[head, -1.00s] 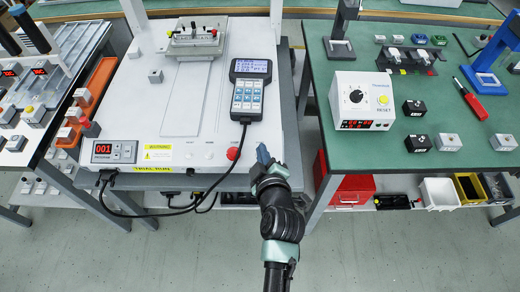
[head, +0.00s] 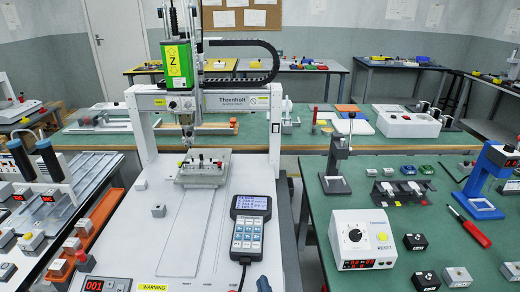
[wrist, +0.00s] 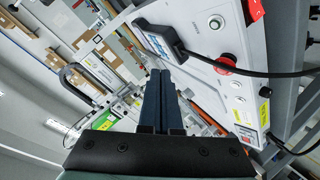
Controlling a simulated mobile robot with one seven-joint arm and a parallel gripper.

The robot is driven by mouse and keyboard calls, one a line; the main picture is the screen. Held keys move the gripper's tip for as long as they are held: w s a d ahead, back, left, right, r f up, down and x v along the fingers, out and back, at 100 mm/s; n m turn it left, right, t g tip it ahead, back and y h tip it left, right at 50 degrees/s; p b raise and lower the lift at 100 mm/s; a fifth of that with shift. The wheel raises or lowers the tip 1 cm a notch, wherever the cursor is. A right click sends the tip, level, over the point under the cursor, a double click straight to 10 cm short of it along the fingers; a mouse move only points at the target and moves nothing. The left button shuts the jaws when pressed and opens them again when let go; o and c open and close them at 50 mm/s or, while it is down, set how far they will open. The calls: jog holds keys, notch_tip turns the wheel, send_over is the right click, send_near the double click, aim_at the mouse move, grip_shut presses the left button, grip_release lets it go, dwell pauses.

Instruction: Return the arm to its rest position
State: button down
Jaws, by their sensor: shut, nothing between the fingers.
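My gripper (wrist: 158,98) is shut and empty, its two dark blue fingers lying side by side in the wrist view. In the head view only the blue fingertip of it (head: 263,284) shows at the bottom edge; the rest of my arm is out of that picture. The gantry screwdriver (head: 177,66) with its green Z unit stands over the white machine base (head: 172,256). The teach pendant (head: 250,228) lies on the base, just beyond my fingertip, and shows in the wrist view (wrist: 155,38). My gripper appears apart from both.
A red button (wrist: 227,64) and cable are near the base's front edge. A grey fixture (head: 203,170) sits on the base. To the right, a green table (head: 330,210) holds a white controller box (head: 362,239). To the left is another workbench (head: 92,166).

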notch_tip(320, 180, up, 31)
jog(key=w+m+t, duration=0.2)
jog(key=m+t, duration=0.2)
jog(key=t, duration=0.3)
jog(key=s+r+m+t+h, duration=0.1)
jog(key=s+r+m+t, duration=0.15)
jog(key=s+r, duration=0.5)
jog(key=s+r+m+t, duration=0.2)
jog(key=s+r+m, duration=0.15)
jog(key=r, duration=0.65)
jog(key=s+r+m+t+h, duration=0.1)
jog(key=s+r+m+t, duration=0.15)
jog(key=s+r, duration=0.5)
notch_tip(320, 180, up, 16)
jog(key=w+n+p, duration=0.1)
jog(key=w+p, duration=0.2)
jog(key=p, duration=1.2)
jog(key=shift+a+f, duration=0.25)
jog(key=shift+a, duration=0.1)
